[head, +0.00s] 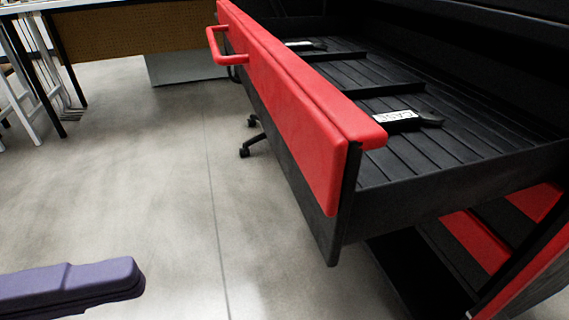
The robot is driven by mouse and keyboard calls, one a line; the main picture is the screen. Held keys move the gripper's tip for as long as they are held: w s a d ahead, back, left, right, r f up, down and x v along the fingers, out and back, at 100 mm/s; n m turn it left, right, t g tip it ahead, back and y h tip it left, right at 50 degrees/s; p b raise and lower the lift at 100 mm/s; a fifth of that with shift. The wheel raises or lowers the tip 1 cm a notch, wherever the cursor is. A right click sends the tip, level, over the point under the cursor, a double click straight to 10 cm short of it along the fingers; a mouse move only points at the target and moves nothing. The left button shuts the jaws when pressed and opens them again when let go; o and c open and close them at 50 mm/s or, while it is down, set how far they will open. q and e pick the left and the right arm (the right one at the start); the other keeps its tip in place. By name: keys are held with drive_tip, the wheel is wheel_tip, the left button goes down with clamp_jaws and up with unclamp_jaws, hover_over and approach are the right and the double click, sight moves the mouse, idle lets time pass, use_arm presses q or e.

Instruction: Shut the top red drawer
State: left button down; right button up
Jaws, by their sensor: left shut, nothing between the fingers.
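The top red drawer (290,97) is pulled out, with its long red front running from the upper middle toward the lower right. Its red handle (229,58) is on the outer face near the far end. The black ribbed inside (440,150) is in plain view. My left gripper (126,278), purple, is at the lower left, shut and empty. It is well apart from the drawer front, with open floor showing between them. My right gripper is not in view.
Inside the drawer lie a black item with a white label (396,117) and another labelled item (304,44) farther back. Red lower drawers (470,238) show below right. A white-legged table (30,70) stands at the upper left. The grey floor (150,180) is clear.

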sight(333, 227)
use_arm(q)
drive_tip(key=b+x, duration=0.1)
drive_tip(key=x, duration=1)
drive_tip(key=shift+w+d, duration=0.1)
drive_tip(key=shift+d, duration=0.05)
drive_tip(key=shift+w+d, duration=0.15)
drive_tip(key=shift+d, duration=0.35)
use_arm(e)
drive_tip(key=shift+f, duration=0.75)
